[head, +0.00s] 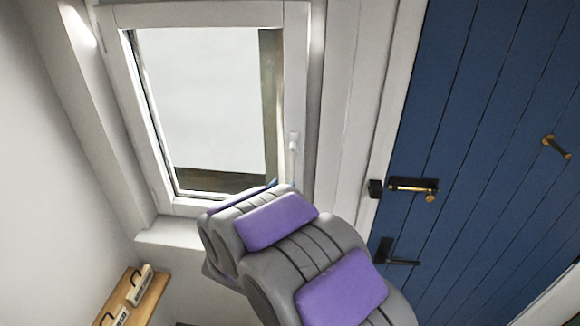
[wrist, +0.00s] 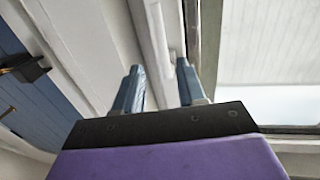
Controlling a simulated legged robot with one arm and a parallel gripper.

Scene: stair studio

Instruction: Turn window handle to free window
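The window (head: 205,18) has a white frame and stands at the upper left of the head view. Its small white handle (head: 294,142) sits on the right side of the frame, above my arm. My gripper (wrist: 159,80) has two blue fingers spread apart with nothing clearly held between them. White window framing runs lengthwise behind the gap between the fingers in the wrist view. In the head view my arm hides most of the gripper, and only a bit of blue shows near the lower window frame, below the handle.
A blue plank door (head: 470,120) with a brass-and-black latch (head: 412,188) and a black lever (head: 400,262) stands to the right. A small wooden shelf (head: 150,300) with labelled items is at the lower left. A white sill (head: 165,233) lies under the window.

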